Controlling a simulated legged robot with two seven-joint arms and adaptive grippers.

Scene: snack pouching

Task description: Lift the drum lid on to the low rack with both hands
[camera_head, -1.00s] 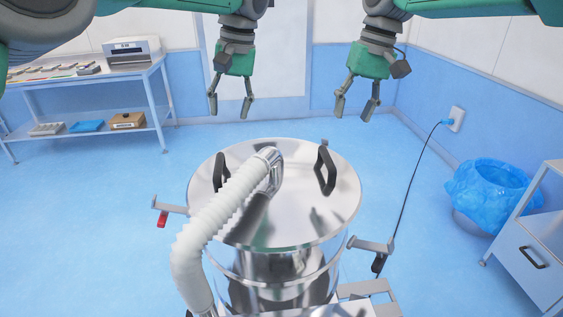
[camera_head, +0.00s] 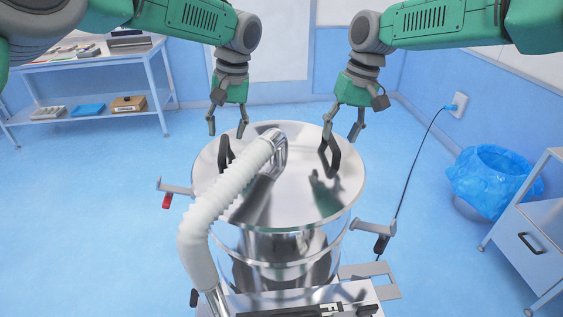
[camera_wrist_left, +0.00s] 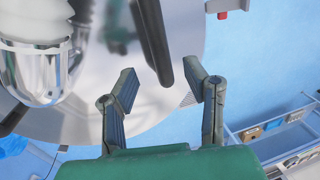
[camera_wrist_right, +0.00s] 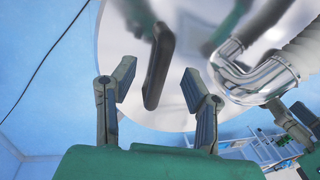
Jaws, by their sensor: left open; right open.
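The shiny metal drum lid (camera_head: 300,200) lies on the metal drum (camera_head: 275,258). It has two black handles, a left one (camera_head: 226,155) and a right one (camera_head: 331,158). My left gripper (camera_head: 227,130) is open just above the left handle. In the left wrist view that handle (camera_wrist_left: 152,42) reaches down between the open fingers (camera_wrist_left: 165,85). My right gripper (camera_head: 343,138) is open just above the right handle. In the right wrist view that handle (camera_wrist_right: 158,65) stands between the open fingers (camera_wrist_right: 157,85). Neither gripper is closed on a handle. The low rack cannot be made out for certain.
A white corrugated hose (camera_head: 225,190) joins a metal elbow on the lid. A shelf table (camera_head: 95,65) stands at the back left. A blue-lined bin (camera_head: 490,180) and a drawer cabinet (camera_head: 530,240) are at the right. A black cable (camera_head: 415,165) hangs from a wall socket.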

